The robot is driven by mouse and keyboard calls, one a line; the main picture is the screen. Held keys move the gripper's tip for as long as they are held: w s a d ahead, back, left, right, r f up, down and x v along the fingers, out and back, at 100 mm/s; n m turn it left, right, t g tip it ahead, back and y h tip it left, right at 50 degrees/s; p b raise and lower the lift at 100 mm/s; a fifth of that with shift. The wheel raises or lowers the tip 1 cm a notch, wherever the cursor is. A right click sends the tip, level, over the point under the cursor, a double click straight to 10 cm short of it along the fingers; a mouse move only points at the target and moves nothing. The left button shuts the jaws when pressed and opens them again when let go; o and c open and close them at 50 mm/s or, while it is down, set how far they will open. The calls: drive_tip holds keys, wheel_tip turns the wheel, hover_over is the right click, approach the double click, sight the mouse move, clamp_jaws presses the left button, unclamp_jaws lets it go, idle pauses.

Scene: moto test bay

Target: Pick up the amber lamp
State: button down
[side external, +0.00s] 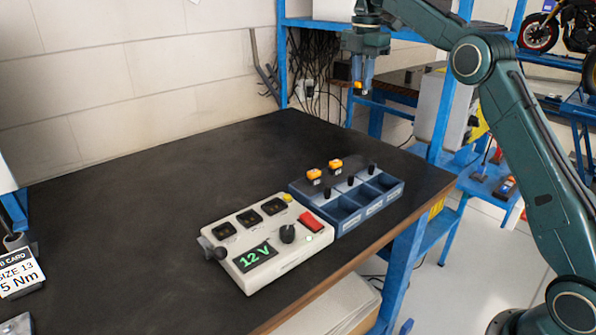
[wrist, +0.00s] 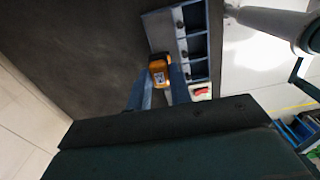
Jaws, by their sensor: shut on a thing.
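My gripper (side external: 361,92) is high above the far right part of the bench, pointing down, with its blue fingers shut on an amber lamp (side external: 357,85). The held lamp is clear of the bench. In the wrist view the amber lamp (wrist: 158,68), with a pale label, sits between my fingertips (wrist: 160,82). Two other amber lamps, one on the left (side external: 314,174) and one on the right (side external: 336,163), stand at the back of a blue tray (side external: 345,231).
The tray has open compartments and several black pegs. A cream test box (side external: 290,262) reading 12 V, with dark sockets, a black knob and a red switch (side external: 311,222), stands beside it. A blue frame (side external: 283,60) and cables are behind.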

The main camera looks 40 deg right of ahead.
drive_tip(key=shift+r, duration=0.35)
idle(0.6)
drive_tip(key=a+f, duration=0.7)
drive_tip(key=a, duration=0.6)
drive_tip(key=a+f, duration=0.7)
drive_tip(key=a, duration=0.7)
drive_tip(key=shift+s+a+f, duration=0.2)
drive_tip(key=shift+f, duration=0.15)
drive_tip(key=shift+f, duration=2.55)
drive_tip(key=shift+f, duration=0.6)
